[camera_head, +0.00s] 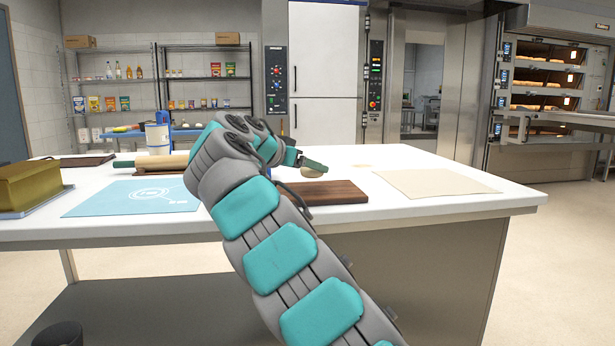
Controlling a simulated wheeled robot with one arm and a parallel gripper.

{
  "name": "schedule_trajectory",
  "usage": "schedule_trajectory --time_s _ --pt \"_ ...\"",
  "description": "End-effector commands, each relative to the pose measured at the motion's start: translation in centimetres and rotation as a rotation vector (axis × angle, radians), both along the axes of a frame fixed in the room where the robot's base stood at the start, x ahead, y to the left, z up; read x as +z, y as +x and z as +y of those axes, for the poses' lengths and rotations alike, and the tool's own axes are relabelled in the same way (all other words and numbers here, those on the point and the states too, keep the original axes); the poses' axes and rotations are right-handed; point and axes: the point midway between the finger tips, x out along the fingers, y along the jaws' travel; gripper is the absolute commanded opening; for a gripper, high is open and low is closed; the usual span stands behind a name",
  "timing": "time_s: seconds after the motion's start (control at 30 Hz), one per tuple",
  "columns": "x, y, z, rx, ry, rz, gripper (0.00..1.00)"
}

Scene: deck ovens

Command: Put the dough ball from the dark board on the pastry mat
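The dark wooden board (335,192) lies on the white worktop, right of the middle. A pale dough ball (311,173) shows at the board's far edge in the picture, just under my gripper (313,165). My arm reaches across the worktop, and green finger parts are at the top of the ball. The view does not show whether the fingers grip the ball or whether it is lifted off the board. The light blue pastry mat (115,198), with white printed rings, lies flat to the left. My arm hides the mat's right edge and part of the board.
A rolling pin (155,163) lies behind the mat. A golden box-shaped item (30,187) sits at the far left. A beige cloth (435,182) lies right of the board. A blue-and-white container (158,138) stands behind the rolling pin. Most of the mat's visible surface is clear.

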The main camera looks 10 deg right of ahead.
Motion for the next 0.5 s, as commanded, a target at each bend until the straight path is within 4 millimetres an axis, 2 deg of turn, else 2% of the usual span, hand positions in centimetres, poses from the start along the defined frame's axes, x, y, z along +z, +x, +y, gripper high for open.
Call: schedule_trajectory --time_s 0.27,0.5 --pt "0.1 1.1 0.1 0.001 0.002 -0.001 0.14" --pt "-2.0 1.0 -0.2 -0.007 0.000 0.002 0.14"
